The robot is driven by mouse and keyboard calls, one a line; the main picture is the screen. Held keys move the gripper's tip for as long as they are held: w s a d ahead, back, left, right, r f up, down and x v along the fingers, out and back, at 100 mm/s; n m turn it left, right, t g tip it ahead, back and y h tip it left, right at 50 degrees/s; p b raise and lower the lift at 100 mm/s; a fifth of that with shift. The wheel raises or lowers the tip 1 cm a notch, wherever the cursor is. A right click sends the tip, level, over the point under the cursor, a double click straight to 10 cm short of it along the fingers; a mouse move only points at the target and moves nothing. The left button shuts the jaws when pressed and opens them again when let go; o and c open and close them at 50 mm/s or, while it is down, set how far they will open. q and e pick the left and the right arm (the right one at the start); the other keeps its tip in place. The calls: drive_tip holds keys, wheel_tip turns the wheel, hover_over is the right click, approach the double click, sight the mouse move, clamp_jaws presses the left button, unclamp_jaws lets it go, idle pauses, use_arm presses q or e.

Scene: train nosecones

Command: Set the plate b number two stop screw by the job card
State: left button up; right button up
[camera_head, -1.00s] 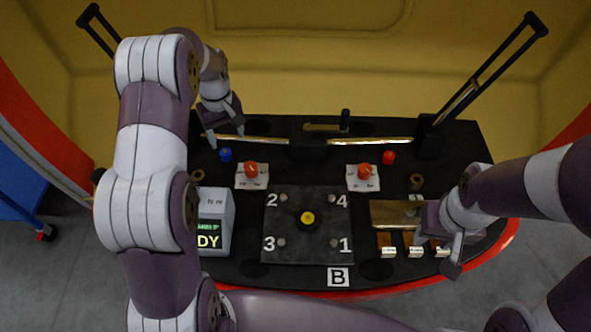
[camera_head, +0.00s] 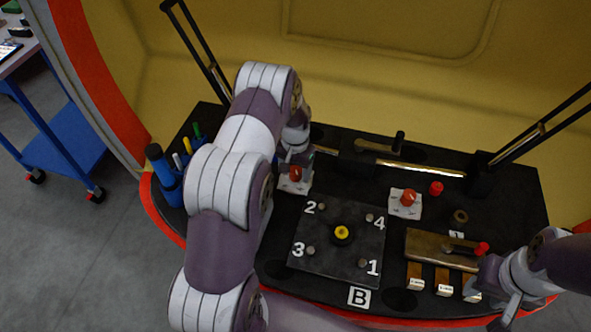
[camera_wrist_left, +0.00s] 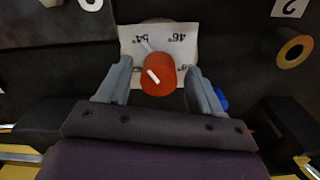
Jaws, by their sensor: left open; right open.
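Plate B (camera_head: 350,265) is a dark square plate marked 2, 4, 3 and 1, with a yellow-topped centre post (camera_head: 341,232). The number two stop screw (camera_head: 323,207) is a small grey head at its upper left corner. My left gripper (camera_head: 292,160) is at the left red knob (camera_head: 295,174), beyond the plate. In the left wrist view, its open fingers stand on both sides of that red knob (camera_wrist_left: 158,76); contact is unclear. The knob's white card (camera_wrist_left: 184,45) has upside-down degree figures. My right gripper (camera_head: 497,290) is open by the brass block (camera_head: 425,243). I cannot identify the job card.
Another red knob (camera_head: 408,197) and a red cap (camera_head: 436,188) sit right of my left gripper. Labelled brass pieces (camera_head: 443,281) lie before the block. A blue-handled item (camera_head: 160,170) and pens stand at the left edge. A blue cart (camera_head: 60,145) is further left.

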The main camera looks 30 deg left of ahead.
sight(296, 170)
use_arm(q)
drive_tip(key=shift+d+f, duration=0.1)
drive_tip(key=c, duration=1.1)
drive_tip(key=shift+n, duration=0.3)
drive_tip(key=o, duration=1.1)
wheel_tip(296, 170, up, 13)
drive_tip(key=shift+f+p, duration=0.15)
drive_tip(key=shift+p, duration=0.2)
